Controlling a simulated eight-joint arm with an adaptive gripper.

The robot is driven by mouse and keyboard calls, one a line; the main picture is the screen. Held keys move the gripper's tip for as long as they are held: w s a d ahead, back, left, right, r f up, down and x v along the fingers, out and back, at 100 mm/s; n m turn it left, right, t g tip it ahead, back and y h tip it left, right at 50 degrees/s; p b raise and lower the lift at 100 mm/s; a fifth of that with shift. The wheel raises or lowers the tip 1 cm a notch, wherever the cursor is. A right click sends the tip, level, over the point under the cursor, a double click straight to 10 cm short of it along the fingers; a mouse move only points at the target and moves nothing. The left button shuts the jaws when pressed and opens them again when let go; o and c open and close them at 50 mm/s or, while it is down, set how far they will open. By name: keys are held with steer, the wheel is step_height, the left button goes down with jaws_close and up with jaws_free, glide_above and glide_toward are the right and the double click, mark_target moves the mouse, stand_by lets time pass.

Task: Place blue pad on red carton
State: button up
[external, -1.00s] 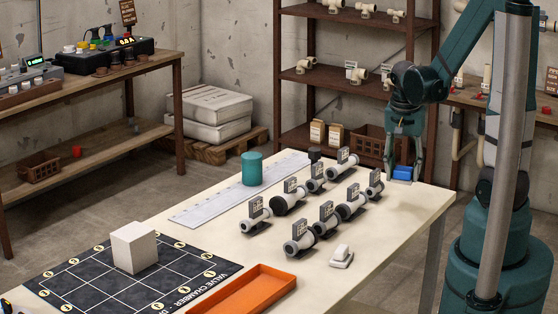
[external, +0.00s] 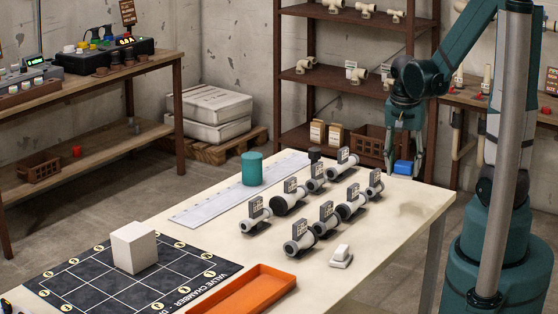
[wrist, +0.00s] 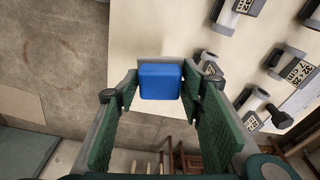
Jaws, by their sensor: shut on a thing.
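The blue pad (external: 403,167) is a small block held between the fingertips of my gripper (external: 404,158). My gripper is shut on it, just above the far right edge of the cream table (external: 400,235). In the wrist view the blue pad (wrist: 160,82) sits between the two green fingers of my gripper (wrist: 160,85), with the pale tabletop behind it. I cannot make out a red carton for certain in either view. An orange-red open tray (external: 250,290) lies at the table's front.
Several grey pipe fittings with labels (external: 299,241) stand mid-table. A white block on a small base (external: 341,256), a teal cylinder (external: 252,169) and a white cube (external: 134,247) on a dark grid mat (external: 90,285) are also there. The table's right end is clear.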

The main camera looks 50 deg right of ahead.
steer(key=w+a+r+n+p, duration=0.3)
steer(key=w+a+r+n, duration=0.1)
steer(key=w+a, duration=0.95)
steer(key=w+a+r+n+p, duration=0.35)
steer(key=w+a, duration=0.75)
steer(key=w, duration=0.6)
step_height(320, 180, up, 3)
steer(key=n+t+y+p, duration=0.1)
steer(key=n+y+p, duration=0.1)
steer(key=n+p, duration=0.45)
glide_above(132, 231)
steer(key=b, duration=0.1)
steer(key=n, duration=0.1)
steer(key=shift+f, duration=0.15)
steer(key=shift+f, duration=0.1)
steer(key=shift+f, duration=3)
steer(key=shift+f, duration=0.15)
